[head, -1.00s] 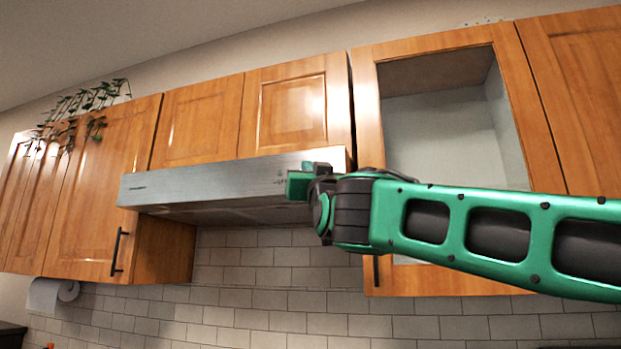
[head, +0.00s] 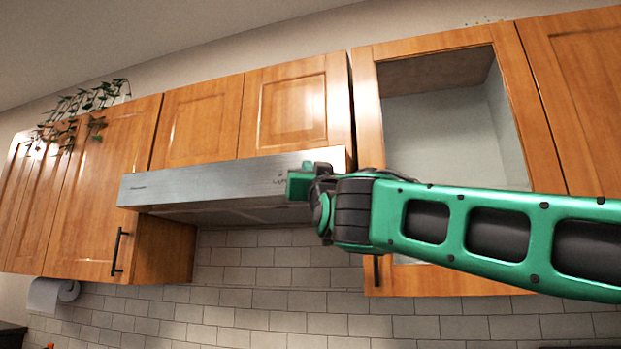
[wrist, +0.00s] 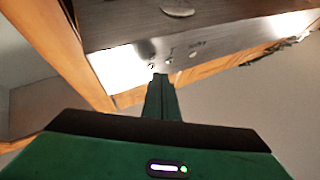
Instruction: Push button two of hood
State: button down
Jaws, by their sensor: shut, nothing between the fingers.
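The range hood (head: 210,182) is a long brushed-metal box under the wooden cabinets in the head view. Small marks or buttons (head: 281,179) show near the right end of its front face. In the wrist view the hood front (wrist: 215,40) carries several small round buttons (wrist: 168,60) in a row and a larger oval piece (wrist: 177,11). My gripper (wrist: 160,78) is shut and empty, its fingertips at or very near the hood face beside the buttons. Whether the tips touch a button cannot be told. In the head view my gripper (head: 297,183) is at the hood's right part, partly hidden by my wrist.
Wooden cabinets (head: 290,105) run above the hood. A glass-fronted or open cabinet (head: 445,130) stands close at the right, behind my arm. A left cabinet (head: 100,200) has a dark handle. White tiles (head: 270,300) and free room lie below.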

jog(key=shift+w, duration=0.15)
jog(key=shift+w+d, duration=0.1)
jog(key=shift+w, duration=0.05)
jog(key=shift+w, duration=0.15)
dwell(0.6)
jog(key=shift+s, duration=0.6)
jog(key=s+a, duration=0.2)
jog(key=s, duration=0.3)
jog(key=shift+s+a, duration=0.15)
jog(key=shift+s, duration=0.2)
dwell(0.6)
